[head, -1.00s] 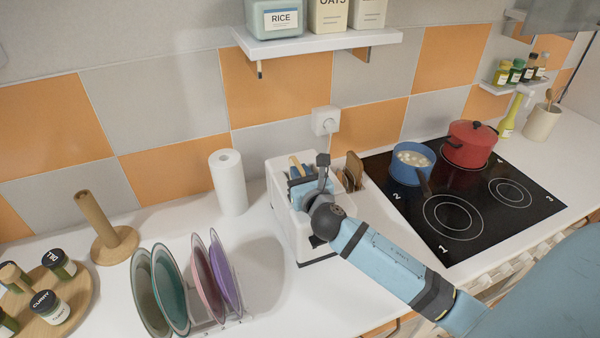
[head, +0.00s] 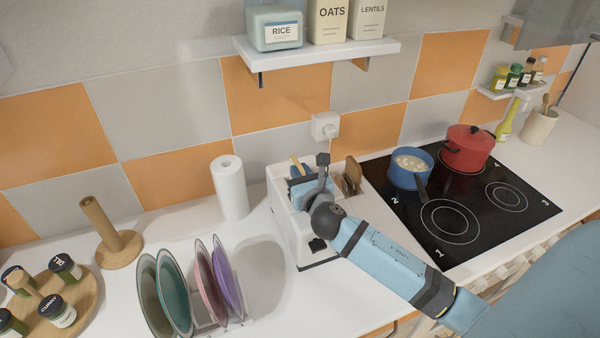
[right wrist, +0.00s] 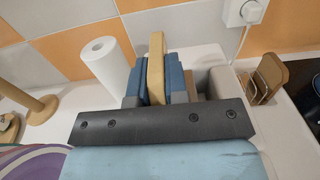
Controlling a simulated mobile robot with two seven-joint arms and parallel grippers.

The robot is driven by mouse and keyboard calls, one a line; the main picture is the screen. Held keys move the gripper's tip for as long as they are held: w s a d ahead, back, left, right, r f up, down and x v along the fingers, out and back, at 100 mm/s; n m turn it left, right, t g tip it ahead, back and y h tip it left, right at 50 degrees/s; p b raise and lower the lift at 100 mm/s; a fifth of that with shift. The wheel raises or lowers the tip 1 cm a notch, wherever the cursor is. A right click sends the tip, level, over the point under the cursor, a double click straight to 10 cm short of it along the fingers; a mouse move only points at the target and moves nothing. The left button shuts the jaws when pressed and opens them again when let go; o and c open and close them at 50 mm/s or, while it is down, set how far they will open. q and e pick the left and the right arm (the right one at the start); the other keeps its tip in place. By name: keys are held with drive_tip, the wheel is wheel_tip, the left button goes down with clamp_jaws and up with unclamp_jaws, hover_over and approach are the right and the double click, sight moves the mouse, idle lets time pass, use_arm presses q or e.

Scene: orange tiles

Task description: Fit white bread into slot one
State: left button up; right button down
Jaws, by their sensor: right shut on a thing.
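The white toaster (head: 284,212) stands on the counter in the middle of the head view. My right gripper (head: 302,176) is over its top, and its dark body hides most of the slots. The white bread (right wrist: 156,66) shows as a thin cream slice standing upright between the blue fingers in the right wrist view. The right gripper (right wrist: 157,85) is shut on it. The slice's top edge also shows in the head view. Its lower edge is hidden, so I cannot tell how it sits relative to slot one. My left gripper is out of view.
Brown slices (head: 352,174) stand just right of the toaster. A paper towel roll (head: 230,188) is behind left, and a plate rack with plates (head: 210,282) is in front left. The hob with a blue pot (head: 409,170) and red pot (head: 467,150) lies right.

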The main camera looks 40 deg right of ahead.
drive_tip(key=shift+r+p, duration=0.6)
drive_tip(key=shift+r, duration=0.2)
drive_tip(key=shift+f+b, duration=1.4)
drive_tip(key=shift+f, duration=0.85)
idle(0.7)
drive_tip(key=c, duration=1.1)
unclamp_jaws()
drive_tip(key=shift+o, duration=0.2)
drive_tip(key=shift+s, duration=0.25)
drive_tip(key=b+v, duration=0.2)
drive_tip(key=v, duration=1)
drive_tip(key=shift+s+a+b, duration=0.1)
drive_tip(key=shift+s+b, duration=0.1)
drive_tip(key=shift+b, duration=0.15)
drive_tip(key=shift+s+a+r, duration=0.15)
drive_tip(key=shift+s+r, duration=0.05)
drive_tip(key=shift+s, duration=0.25)
